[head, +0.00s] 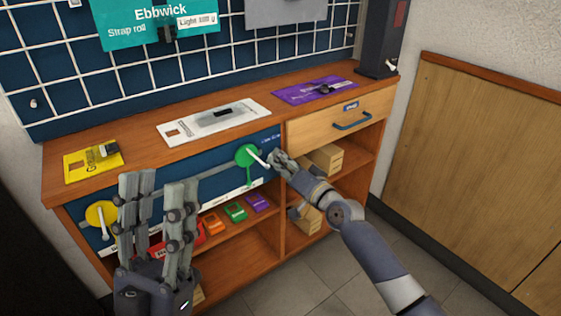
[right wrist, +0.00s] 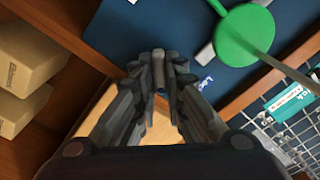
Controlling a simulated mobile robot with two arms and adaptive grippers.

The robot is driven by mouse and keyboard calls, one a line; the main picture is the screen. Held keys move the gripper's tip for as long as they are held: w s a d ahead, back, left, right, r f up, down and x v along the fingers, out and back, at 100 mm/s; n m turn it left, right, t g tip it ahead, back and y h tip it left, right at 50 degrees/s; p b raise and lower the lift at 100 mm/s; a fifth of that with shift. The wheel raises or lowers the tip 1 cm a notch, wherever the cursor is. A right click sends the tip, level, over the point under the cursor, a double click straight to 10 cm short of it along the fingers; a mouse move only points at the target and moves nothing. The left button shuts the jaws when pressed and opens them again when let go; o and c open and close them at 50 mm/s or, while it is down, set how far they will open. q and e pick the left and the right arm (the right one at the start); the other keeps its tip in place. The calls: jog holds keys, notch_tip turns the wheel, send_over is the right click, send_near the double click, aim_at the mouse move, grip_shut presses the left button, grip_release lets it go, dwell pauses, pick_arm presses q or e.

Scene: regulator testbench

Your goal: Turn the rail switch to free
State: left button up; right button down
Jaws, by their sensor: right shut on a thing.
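The rail switch (right wrist: 159,68) shows as a small grey knob between my right fingertips, on the blue front panel (head: 205,185) just right of the green disc; the fingers hide most of it. My right gripper (head: 277,160) is shut on it; it also shows in the right wrist view (right wrist: 158,75). The switch's setting cannot be read. The green disc (head: 246,155) has a pale lever. My left gripper (head: 160,183) is open and empty, fingers up, in front of the panel's left part.
A yellow disc (head: 100,213) with a pale lever is on the panel's left. The bench top (head: 140,150) holds yellow, white and purple plates. A drawer (head: 320,127) with a blue handle is right of the panel. Shelves below hold cardboard boxes (head: 326,157) and small coloured blocks (head: 235,211).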

jog(key=c, duration=1.7)
grip_release()
jog(key=shift+o, duration=0.2)
jog(key=shift+s+d+f, duration=0.1)
jog(key=shift+s+d, duration=0.1)
jog(key=shift+s, duration=0.1)
jog(key=v, duration=1.1)
jog(key=shift+s, duration=0.15)
